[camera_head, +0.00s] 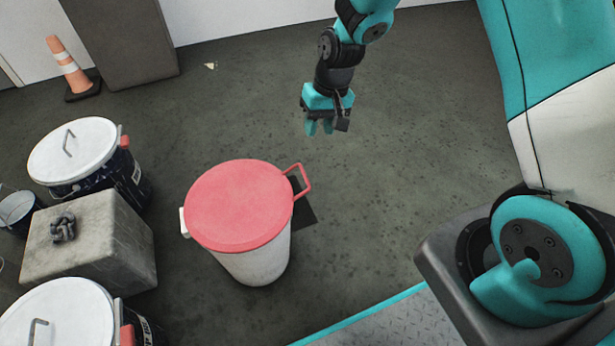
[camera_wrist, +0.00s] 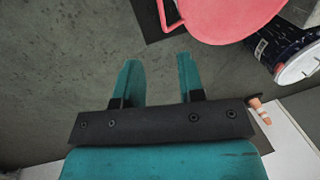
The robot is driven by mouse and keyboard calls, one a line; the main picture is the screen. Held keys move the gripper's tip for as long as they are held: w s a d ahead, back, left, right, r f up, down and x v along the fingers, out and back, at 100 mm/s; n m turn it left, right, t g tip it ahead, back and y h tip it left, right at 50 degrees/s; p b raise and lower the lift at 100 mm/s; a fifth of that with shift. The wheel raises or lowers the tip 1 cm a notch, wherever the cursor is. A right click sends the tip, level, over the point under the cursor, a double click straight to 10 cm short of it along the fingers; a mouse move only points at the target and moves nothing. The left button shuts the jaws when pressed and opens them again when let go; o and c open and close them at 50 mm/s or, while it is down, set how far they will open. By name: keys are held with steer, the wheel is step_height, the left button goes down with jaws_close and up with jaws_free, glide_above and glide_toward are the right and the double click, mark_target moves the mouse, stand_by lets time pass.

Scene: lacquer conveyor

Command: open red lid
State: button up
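The red lid (camera_head: 238,205) sits closed on a white bin (camera_head: 258,266) in the middle of the head view. A red loop handle (camera_head: 305,182) sticks out from the lid's right side, and a small white piece shows at its left edge. In the wrist view the red lid (camera_wrist: 225,12) is at the top right, with part of the red handle (camera_wrist: 168,15) left of it. My gripper (camera_head: 320,127) is up and to the right of the handle, apart from it. In the wrist view my gripper (camera_wrist: 158,75) has its two fingers spread with only floor between them.
Two dark drums with white lids (camera_head: 72,150) (camera_head: 58,315) and a concrete block (camera_head: 85,240) stand left of the bin. A traffic cone (camera_head: 68,67) and a grey cabinet (camera_head: 122,40) are at the back left. The floor (camera_head: 380,170) right of the bin is clear.

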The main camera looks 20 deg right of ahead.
steer(key=a+f+b, duration=0.1)
steer(key=f, duration=0.4)
steer(key=a+f+b, duration=0.1)
steer(key=f+b, duration=0.1)
steer(key=f, duration=0.3)
steer(key=a+f+b, duration=0.1)
steer(key=f+b, duration=0.1)
steer(key=f, duration=0.3)
steer(key=shift+r, duration=0.1)
jaws_close()
